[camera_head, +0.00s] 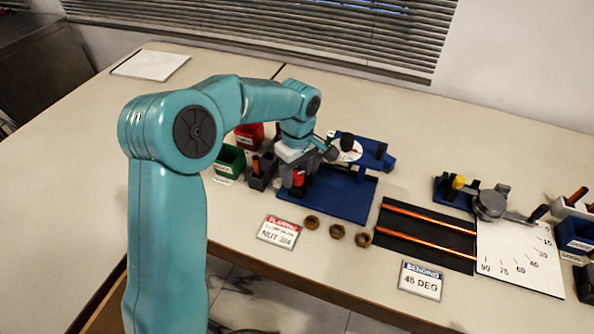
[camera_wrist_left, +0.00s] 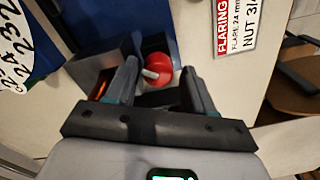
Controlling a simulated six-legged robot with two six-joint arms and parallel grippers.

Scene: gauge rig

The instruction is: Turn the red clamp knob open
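The red clamp knob (camera_wrist_left: 157,68) shows in the left wrist view as a round red knob with a pale bar across it. It also shows as a small red shape in the head view (camera_head: 298,179), beside my left gripper on the blue gauge rig base (camera_head: 340,194). My left gripper (camera_wrist_left: 158,80) is open, its two dark fingers on either side of the knob, with a gap visible between them. Whether the fingers touch the knob cannot be told. My right gripper is not in view.
Several brass nuts (camera_head: 337,231) and a "FLARING" card (camera_head: 278,232) lie in front of the rig. Two copper tubes (camera_head: 430,219) lie on a black mat to the right, near a bender (camera_head: 489,204). Green (camera_head: 230,160) and red bins stand behind left.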

